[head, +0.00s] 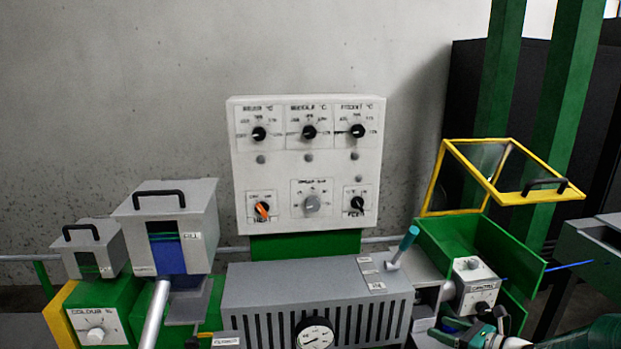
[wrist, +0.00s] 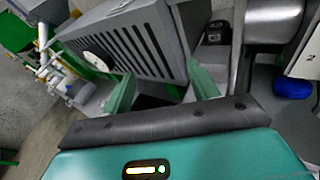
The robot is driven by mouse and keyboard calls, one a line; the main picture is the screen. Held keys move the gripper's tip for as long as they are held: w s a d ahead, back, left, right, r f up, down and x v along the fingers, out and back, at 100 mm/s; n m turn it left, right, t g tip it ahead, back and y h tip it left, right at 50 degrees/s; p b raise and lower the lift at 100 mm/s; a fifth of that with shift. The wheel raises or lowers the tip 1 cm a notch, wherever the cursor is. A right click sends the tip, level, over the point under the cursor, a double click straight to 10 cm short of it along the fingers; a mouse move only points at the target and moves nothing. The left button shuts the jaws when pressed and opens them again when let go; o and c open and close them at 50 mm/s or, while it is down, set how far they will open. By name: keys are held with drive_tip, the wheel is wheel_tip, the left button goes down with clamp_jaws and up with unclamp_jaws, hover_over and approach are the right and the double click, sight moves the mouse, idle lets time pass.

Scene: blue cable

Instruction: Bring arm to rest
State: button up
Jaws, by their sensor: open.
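My gripper (wrist: 163,88) shows in the wrist view as two green fingers, spread apart with nothing seen held between them. Beyond them is the grey slotted housing (wrist: 150,40) with its round gauge. In the head view, teal and dark parts of my arm show at the bottom right edge, low in front of the small control box (head: 477,285). The fingertips cannot be made out there. A thin blue cable (head: 568,266) shows at the right, between the green open-topped box (head: 490,243) and a grey-green machine.
A white panel (head: 308,165) with several knobs stands at the back. The slotted housing also shows in the head view (head: 310,290), with a teal-handled lever (head: 405,245). A yellow-framed lid (head: 500,180) stands raised. Lidded grey boxes (head: 170,225) are at the left.

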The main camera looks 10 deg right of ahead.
drive_tip(key=s+a+r+n+g+h, duration=0.1)
drive_tip(key=s+a+r+n+g, duration=0.4)
drive_tip(key=a+n, duration=0.4)
drive_tip(key=s+a+r+n+g+h, duration=0.1)
drive_tip(key=s+a+r+n+g, duration=0.5)
drive_tip(key=a, duration=0.5)
drive_tip(key=s+a+r+n+t+h, duration=0.2)
drive_tip(key=s+r+n+h, duration=0.1)
drive_tip(key=s+n, duration=0.4)
drive_tip(key=s+a+r+n+t+h, duration=0.2)
drive_tip(key=s+r+n+h, duration=0.2)
drive_tip(key=s+n, duration=0.3)
drive_tip(key=shift+s+n, duration=0.2)
drive_tip(key=shift+n, duration=0.7)
drive_tip(key=shift+a, duration=0.1)
